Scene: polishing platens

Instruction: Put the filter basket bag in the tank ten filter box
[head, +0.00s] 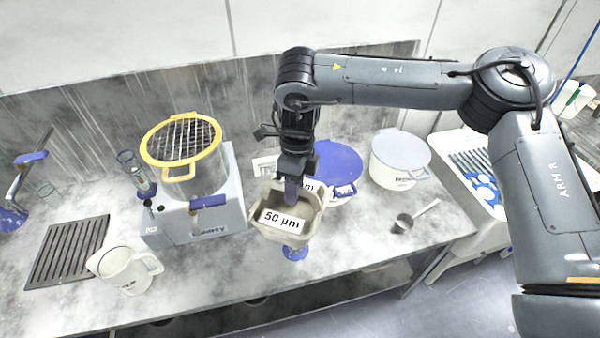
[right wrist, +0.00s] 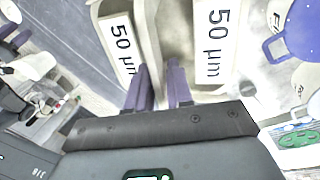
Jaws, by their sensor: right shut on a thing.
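The filter basket bag (head: 262,225) is a beige, open-topped basket with a white "50 µm" label on its front. It hangs in my right gripper (head: 291,190) above the front middle of the counter. In the right wrist view, the purple fingertips (right wrist: 160,82) close on the beige bag (right wrist: 180,30), with "50 µm" labels on both sides. My left gripper is not in view. I cannot tell which thing is the tank ten filter box. A grey unit (head: 228,180) with a clear cylinder and yellow-rimmed grid (head: 181,140) stands left of the bag.
A blue-lidded tub (head: 336,165) stands behind the bag, partly hidden. A white lidded tub (head: 400,160) and a metal scoop (head: 404,222) are to the right. A white jug (head: 124,270) and a dark drain grid (head: 68,250) are at the left. A sink (head: 478,150) is at the far right.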

